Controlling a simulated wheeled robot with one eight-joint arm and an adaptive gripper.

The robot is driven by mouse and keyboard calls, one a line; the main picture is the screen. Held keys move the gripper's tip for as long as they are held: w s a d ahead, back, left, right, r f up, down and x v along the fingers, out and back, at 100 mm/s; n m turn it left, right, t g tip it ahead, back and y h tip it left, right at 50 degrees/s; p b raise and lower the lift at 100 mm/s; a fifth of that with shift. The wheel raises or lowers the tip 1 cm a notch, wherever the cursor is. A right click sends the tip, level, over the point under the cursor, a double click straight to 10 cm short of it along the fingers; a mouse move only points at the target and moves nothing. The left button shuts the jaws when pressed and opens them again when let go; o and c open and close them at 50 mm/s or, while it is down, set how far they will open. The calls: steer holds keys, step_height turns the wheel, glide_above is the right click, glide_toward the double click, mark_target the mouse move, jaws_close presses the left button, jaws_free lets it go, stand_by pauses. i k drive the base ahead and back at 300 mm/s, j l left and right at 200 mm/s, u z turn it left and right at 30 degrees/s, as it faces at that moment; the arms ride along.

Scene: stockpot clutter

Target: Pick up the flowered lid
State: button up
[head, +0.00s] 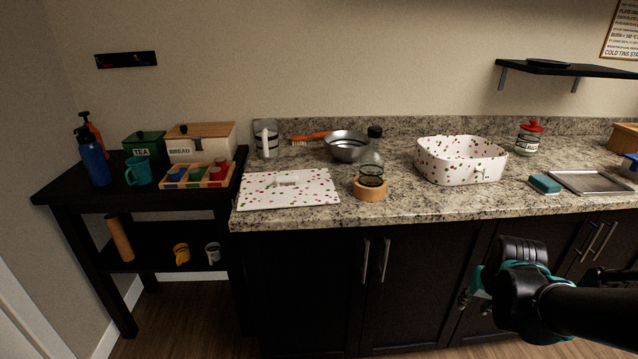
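The flowered lid (310,192) is a flat white rectangle with small coloured spots and a handle in its middle. It lies flat on the left end of the granite counter, near the front edge. A white bin (452,171) with the same spotted pattern stands open on the counter to the right. My gripper (472,297) is low at the right, in front of the dark cabinets and below the counter top. It is well apart from the lid. My own arm partly hides it, and its fingers are too small to read.
A glass bottle (372,169) on a wooden ring (369,190) stands just right of the lid. A dark side table (65,189) holds canisters at left.

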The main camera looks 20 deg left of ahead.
mark_target(267, 190)
steer(key=i+l+u, duration=0.2)
steer(key=u, duration=0.25)
steer(key=i+l+u, duration=0.2)
steer(key=u, duration=0.2)
steer(key=l, duration=0.1)
